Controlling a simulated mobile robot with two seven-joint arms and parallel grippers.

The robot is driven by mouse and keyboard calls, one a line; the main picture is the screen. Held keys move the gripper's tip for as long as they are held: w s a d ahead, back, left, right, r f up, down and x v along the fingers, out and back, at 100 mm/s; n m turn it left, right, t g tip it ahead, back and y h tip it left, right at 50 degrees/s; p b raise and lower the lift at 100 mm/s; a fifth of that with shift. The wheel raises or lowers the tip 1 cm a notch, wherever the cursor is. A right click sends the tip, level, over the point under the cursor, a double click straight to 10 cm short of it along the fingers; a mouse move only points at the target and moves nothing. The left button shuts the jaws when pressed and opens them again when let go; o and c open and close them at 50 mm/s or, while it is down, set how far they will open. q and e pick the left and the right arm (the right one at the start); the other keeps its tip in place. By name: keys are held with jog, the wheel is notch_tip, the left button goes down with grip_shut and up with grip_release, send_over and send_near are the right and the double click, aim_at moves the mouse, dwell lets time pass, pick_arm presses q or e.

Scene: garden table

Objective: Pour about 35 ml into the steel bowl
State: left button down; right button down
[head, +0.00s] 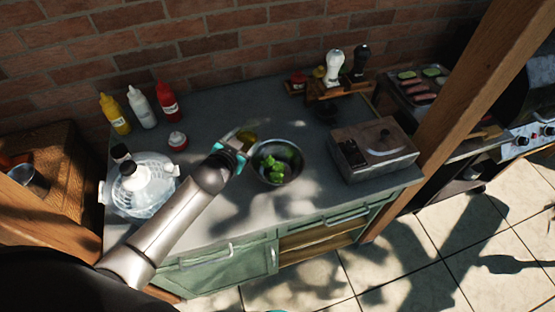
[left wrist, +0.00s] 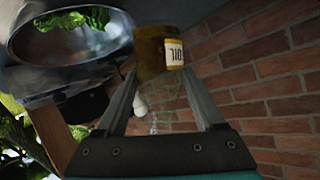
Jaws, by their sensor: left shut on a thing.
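The steel bowl (head: 265,176) stands on the grey counter with green leaves (head: 278,174) in it. In the left wrist view the bowl (left wrist: 72,62) is at the upper left. My left gripper (head: 238,143) is just left of the bowl in the head view, shut on an oil bottle (head: 248,135). The bottle (left wrist: 152,52) is amber with a white and yellow label, which appears upside down in the left wrist view. Its mouth is not visible, and I cannot tell its exact tilt or see any stream.
Yellow (head: 115,115), white (head: 141,107) and red (head: 167,100) squeeze bottles stand at the back left. A metal box (head: 372,150) and wooden caddy (head: 325,90) stand right. Bare counter lies before the bowl.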

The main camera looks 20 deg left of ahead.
aim_at(251, 146)
pick_arm(q)
jog(key=shift+d+m+y+b, duration=0.55)
jog(key=shift+m+y+b, duration=0.05)
jog(key=shift+w+d+f+m+y+b, duration=0.15)
jog(key=shift+d+m+y+b, duration=0.15)
jog(key=shift+d+m+b, duration=0.2)
jog(key=shift+f+m+y+b, duration=0.1)
jog(key=shift+m+y+b, duration=0.4)
jog(key=shift+b, duration=0.15)
jog(key=shift+a+f+b, duration=0.1)
jog(key=shift+f+b, duration=0.05)
jog(key=shift+b, duration=0.2)
jog(key=shift+a+f+m+y+b, duration=0.15)
jog(key=shift+f+m+y+b, duration=0.35)
jog(key=shift+f+b, duration=0.5)
jog(key=shift+m+b, duration=0.3)
jog(key=shift+b, duration=0.05)
jog(key=shift+f+m+y+b, duration=0.15)
jog(key=shift+m+y+b, duration=0.25)
jog(key=shift+y, duration=0.1)
jog(key=shift+a+r+m, duration=0.1)
jog(key=shift+r+m, duration=0.2)
jog(key=shift+r, duration=0.05)
jog(key=shift+r+y, duration=0.1)
jog(key=shift+y, duration=0.2)
